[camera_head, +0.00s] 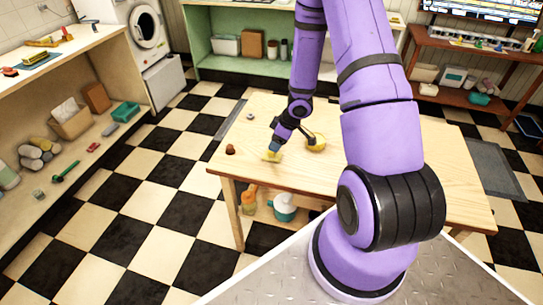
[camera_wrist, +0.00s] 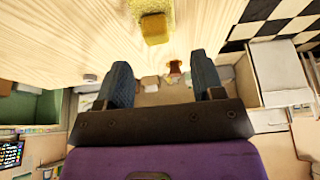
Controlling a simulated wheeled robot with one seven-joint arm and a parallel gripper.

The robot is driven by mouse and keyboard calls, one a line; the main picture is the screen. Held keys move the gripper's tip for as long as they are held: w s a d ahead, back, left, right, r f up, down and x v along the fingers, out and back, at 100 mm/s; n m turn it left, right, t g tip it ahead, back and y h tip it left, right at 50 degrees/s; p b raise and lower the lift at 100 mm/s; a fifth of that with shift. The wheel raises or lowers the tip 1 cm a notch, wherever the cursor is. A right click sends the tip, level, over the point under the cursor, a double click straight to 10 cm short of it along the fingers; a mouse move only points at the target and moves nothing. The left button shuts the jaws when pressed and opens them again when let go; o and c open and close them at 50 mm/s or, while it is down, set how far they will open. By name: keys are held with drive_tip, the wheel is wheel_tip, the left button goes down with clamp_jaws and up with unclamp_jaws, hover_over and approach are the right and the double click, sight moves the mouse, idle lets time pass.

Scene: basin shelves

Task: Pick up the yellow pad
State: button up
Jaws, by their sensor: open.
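The yellow pad (camera_head: 271,157) lies on the wooden table near its front left part. In the wrist view the yellow pad (camera_wrist: 155,27) shows at the top centre, on the pale wood, beyond the two dark fingers. My gripper (camera_head: 277,149) is just above and beside the pad in the head view; I cannot tell if it touches it. In the wrist view my gripper (camera_wrist: 160,68) has its fingers wide apart with nothing held between them.
The wooden table (camera_head: 400,188) has a yellow rounded item (camera_head: 316,142) right of the pad, close to my arm. A small brown item (camera_head: 230,149) sits by the left edge. Shelves and a washing machine (camera_head: 147,25) stand beyond. Checkered floor is free left of the table.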

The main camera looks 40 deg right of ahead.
sight(272, 154)
drive_tip(key=shift+d+x, duration=0.15)
drive_tip(key=shift+x, duration=1.4)
drive_tip(key=shift+d+x, duration=0.15)
drive_tip(key=shift+x, duration=1.35)
drive_tip(key=shift+f, duration=0.1)
drive_tip(key=shift+s, duration=0.1)
drive_tip(key=c, duration=0.7)
